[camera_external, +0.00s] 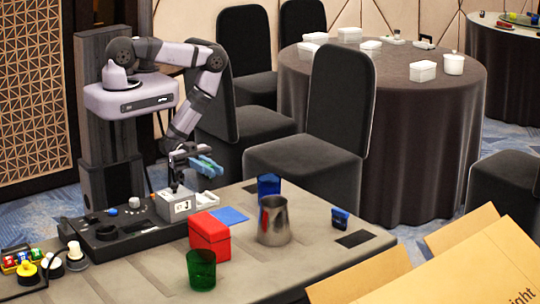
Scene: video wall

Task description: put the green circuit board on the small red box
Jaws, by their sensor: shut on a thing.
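The small red box (210,238) stands on the table, with its lid closed. My gripper (194,160) is above the table, to the upper left of the red box in the picture. It is shut on a flat blue-green piece, which looks like the green circuit board (207,166). The board is held in the air, apart from the red box, and looks slightly tilted. The fingertips are small here, and their exact grip on the board is hard to see.
A blue flat square (229,215) lies behind the red box. A white-grey device (175,205) is below my gripper. An open cardboard box (470,262) is at front right.

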